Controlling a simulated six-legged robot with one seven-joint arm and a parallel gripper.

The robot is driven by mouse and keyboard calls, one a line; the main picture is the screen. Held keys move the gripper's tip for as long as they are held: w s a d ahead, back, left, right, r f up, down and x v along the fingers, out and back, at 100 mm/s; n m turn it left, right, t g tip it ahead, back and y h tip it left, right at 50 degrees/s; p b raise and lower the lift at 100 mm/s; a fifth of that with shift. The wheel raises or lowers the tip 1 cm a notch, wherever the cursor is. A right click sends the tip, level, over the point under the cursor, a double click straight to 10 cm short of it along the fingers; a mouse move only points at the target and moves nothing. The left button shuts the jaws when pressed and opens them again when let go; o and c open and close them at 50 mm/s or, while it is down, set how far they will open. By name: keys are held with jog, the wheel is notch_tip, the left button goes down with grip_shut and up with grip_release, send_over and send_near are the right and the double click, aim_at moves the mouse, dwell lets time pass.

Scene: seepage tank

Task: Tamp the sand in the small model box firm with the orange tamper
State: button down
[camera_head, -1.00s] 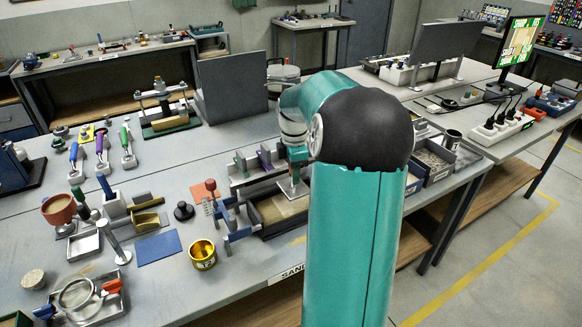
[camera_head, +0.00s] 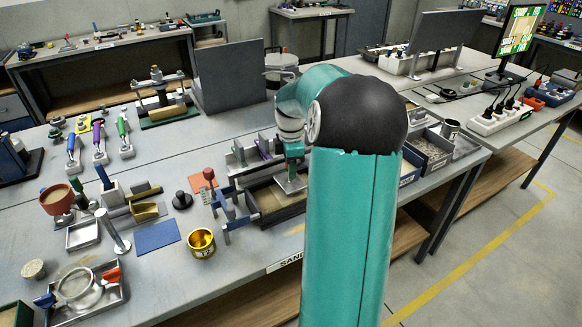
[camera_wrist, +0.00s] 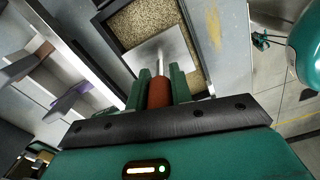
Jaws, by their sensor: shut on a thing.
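My gripper (camera_wrist: 160,78) is shut on the orange-brown handle of the tamper (camera_wrist: 158,93). A metal rod runs from the handle to a flat square plate. The plate lies over the sand (camera_wrist: 141,22) in the dark-walled model box (camera_wrist: 113,62), and sand shows on two sides of it. In the head view my gripper (camera_head: 292,152) holds the tamper upright, with its plate (camera_head: 292,184) inside the far right part of the box (camera_head: 262,224). I cannot tell whether the plate presses on the sand. My arm hides the box's right end.
Grey bins (camera_head: 430,150) stand on the right. The bench's front edge is close to the box.

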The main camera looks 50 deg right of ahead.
jog(key=shift+f, duration=1.4)
jog(key=shift+f, duration=0.2)
dwell(0.3)
jog(key=shift+r, duration=2.15)
jog(key=shift+s+d+f, duration=0.15)
jog(key=shift+s+d, duration=0.1)
jog(key=shift+d, duration=0.45)
jog(key=shift+s+d+f, duration=0.2)
jog(key=shift+s+d, duration=0.05)
jog(key=shift+d, duration=0.4)
jog(key=shift+s+d+f, duration=0.15)
jog(key=shift+s+d, duration=0.1)
jog(key=shift+d, duration=0.45)
